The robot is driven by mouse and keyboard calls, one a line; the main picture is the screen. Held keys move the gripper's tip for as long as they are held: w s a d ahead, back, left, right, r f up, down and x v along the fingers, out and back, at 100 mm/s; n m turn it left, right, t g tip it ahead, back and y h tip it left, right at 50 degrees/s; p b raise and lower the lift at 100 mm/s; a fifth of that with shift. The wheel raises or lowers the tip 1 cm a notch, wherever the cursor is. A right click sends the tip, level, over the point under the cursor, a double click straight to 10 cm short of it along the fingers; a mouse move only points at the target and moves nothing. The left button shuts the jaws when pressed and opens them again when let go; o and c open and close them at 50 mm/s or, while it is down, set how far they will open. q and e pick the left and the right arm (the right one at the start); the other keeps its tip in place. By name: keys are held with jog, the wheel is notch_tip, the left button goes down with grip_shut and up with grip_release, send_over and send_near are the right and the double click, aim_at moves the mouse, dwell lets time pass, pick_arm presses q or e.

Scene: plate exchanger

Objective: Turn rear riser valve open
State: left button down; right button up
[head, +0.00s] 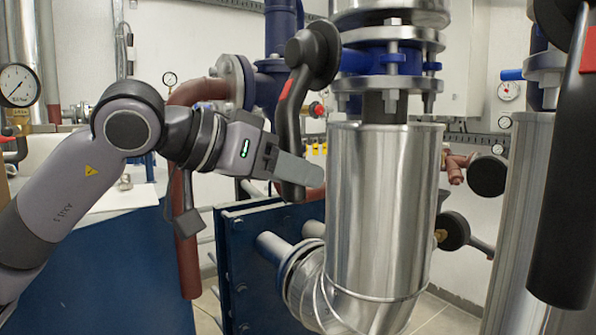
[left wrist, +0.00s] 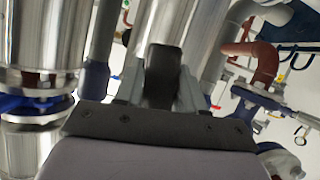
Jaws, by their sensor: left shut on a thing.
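A black valve lever (head: 289,120) with a red stripe hangs down from a round black hub, beside the flanged joint of a metal-clad riser (head: 380,210). My left gripper (head: 300,171) reaches in from the left and is shut on the lower end of this lever. In the left wrist view the dark lever end (left wrist: 163,75) sits between the two grey fingers. The lever points almost straight down and leans slightly left at its lower end. The fingers hide part of the handle. My right gripper is in neither view.
A second black lever (head: 565,180) with a red stripe hangs close at the right, by another clad pipe (head: 515,210). A blue plate exchanger (head: 260,270) stands below my left gripper. A brown-red pipe (head: 187,230) and a pressure gauge (head: 17,86) are at the left.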

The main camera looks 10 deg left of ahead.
pick_arm(q)
jog(key=shift+w+a+f+m+y, duration=0.1)
jog(key=shift+w+a+m+y, duration=0.4)
jog(key=shift+w+a, duration=0.45)
jog(key=shift+s+a+t, duration=0.1)
jog(key=shift+a+t, duration=0.05)
jog(key=shift+t, duration=0.15)
jog(key=c, duration=0.8)
grip_release()
jog(key=shift+o, duration=0.2)
jog(key=v, duration=0.7)
jog(key=shift+b, duration=0.45)
jog(key=shift+a, duration=0.1)
